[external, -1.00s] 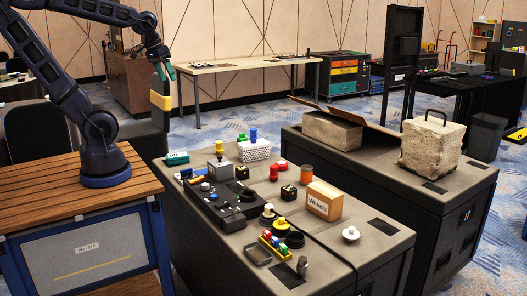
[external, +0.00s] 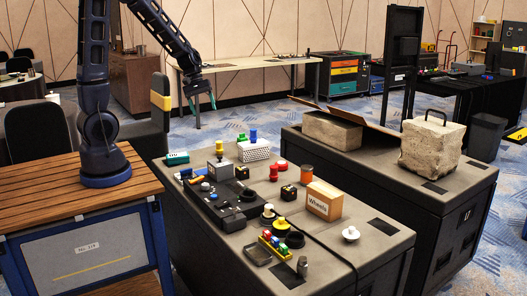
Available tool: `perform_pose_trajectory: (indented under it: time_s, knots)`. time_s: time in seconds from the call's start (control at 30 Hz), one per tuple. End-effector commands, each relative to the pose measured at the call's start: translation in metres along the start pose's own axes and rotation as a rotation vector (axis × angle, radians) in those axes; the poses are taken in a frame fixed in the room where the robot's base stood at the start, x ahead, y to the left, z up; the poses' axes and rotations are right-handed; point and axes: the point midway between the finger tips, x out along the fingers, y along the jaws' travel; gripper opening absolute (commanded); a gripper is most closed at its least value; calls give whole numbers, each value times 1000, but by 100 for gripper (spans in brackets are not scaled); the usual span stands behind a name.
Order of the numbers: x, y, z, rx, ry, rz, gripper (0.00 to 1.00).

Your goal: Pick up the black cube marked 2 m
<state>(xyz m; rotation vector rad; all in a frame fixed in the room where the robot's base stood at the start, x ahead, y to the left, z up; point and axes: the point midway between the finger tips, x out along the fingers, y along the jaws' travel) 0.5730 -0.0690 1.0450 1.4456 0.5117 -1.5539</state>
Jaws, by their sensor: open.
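Two small black cubes with pale or yellowish marks stand on the grey case top: one black cube (external: 242,172) behind the black device, another black cube (external: 288,192) left of the wheels box. Their markings are too small to read, so I cannot tell which is marked 2 m. My gripper (external: 202,104) hangs in the air above and behind the case, its teal fingertips pointing down. It is open and empty, well apart from both cubes.
The grey case top (external: 378,240) also holds a black device (external: 222,204), a box labelled Wheels (external: 323,201), an orange jar (external: 307,175), red knobs (external: 273,173) and a white perforated block (external: 254,151). A cable crosses its right part. A second case (external: 380,172) carries stone blocks.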

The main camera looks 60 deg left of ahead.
Motion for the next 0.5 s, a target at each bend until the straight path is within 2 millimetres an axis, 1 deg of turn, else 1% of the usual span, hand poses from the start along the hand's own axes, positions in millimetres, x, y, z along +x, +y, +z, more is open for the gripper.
perform_pose_trajectory:
  time_s: [0.03, 0.27, 0.5]
  knots:
    - [12, -1, -9, -51, -12, -6, 69]
    - [61, -6, -45, -280, -44, -18, 69]
    - [114, -20, -80, -516, -62, -42, 69]
